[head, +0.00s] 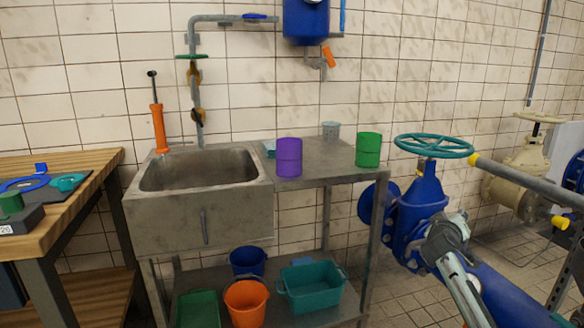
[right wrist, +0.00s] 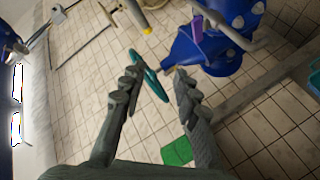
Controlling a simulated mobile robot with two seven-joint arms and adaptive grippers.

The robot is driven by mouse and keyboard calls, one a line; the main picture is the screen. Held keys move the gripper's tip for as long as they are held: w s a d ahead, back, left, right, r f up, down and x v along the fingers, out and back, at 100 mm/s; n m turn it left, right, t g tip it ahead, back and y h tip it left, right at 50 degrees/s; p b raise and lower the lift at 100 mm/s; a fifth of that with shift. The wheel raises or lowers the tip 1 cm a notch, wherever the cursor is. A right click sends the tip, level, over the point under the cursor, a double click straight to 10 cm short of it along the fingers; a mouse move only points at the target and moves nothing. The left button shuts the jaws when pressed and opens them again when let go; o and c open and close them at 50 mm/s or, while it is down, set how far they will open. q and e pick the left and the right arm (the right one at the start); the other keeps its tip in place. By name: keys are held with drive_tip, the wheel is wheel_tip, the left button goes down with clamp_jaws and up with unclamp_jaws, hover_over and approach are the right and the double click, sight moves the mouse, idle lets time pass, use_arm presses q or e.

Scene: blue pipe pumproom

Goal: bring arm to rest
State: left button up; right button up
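My right arm comes in from the lower right of the head view. Its grey gripper (head: 447,238) is in front of the blue valve (head: 423,205), below the teal handwheel (head: 433,146). In the right wrist view the two fingers of this gripper (right wrist: 156,78) stand wide apart. Nothing is held between them. Part of a teal wheel (right wrist: 150,76) shows beyond the gap, and blue pipework (right wrist: 215,50) is past the right finger. Whether the gripper touches the valve cannot be told. My left arm and gripper are not in view.
A metal sink bench (head: 205,215) carries a purple can (head: 289,157) and a green can (head: 368,149). A teal crate (head: 312,288) and an orange bucket (head: 246,301) are on its lower shelf. A wooden table (head: 85,190) is at left. Tiled floor shows at right.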

drive_tip(key=s+d+g+h, duration=0.1)
drive_tip(key=s+d, duration=0.1)
drive_tip(key=d, duration=0.6)
drive_tip(key=a+f+m+g+y, duration=0.1)
drive_tip(key=a+f+g+y, duration=0.1)
drive_tip(key=a+f+y, duration=0.55)
drive_tip(key=s+a+f+g, duration=0.1)
drive_tip(key=s+a+f, duration=0.4)
drive_tip(key=f, duration=0.4)
drive_tip(key=s+a+f+g, duration=0.1)
drive_tip(key=s+a+f, duration=0.1)
drive_tip(key=s+f, duration=0.6)
drive_tip(key=s+a+f+g, duration=0.1)
drive_tip(key=s+a+f, duration=0.1)
drive_tip(key=s+f, duration=0.4)
drive_tip(key=s+a+f+g+y, duration=0.1)
drive_tip(key=s+f, duration=0.5)
drive_tip(key=s, duration=0.9)
drive_tip(key=s+a+f+n+g, duration=0.1)
drive_tip(key=s+a+f, duration=0.4)
drive_tip(key=s, duration=0.5)
drive_tip(key=shift+s+a+f+g+y, duration=0.25)
drive_tip(key=shift+f+g+y, duration=0.15)
drive_tip(key=shift+g, duration=0.4)
drive_tip(key=shift+f, duration=0.1)
idle(0.7)
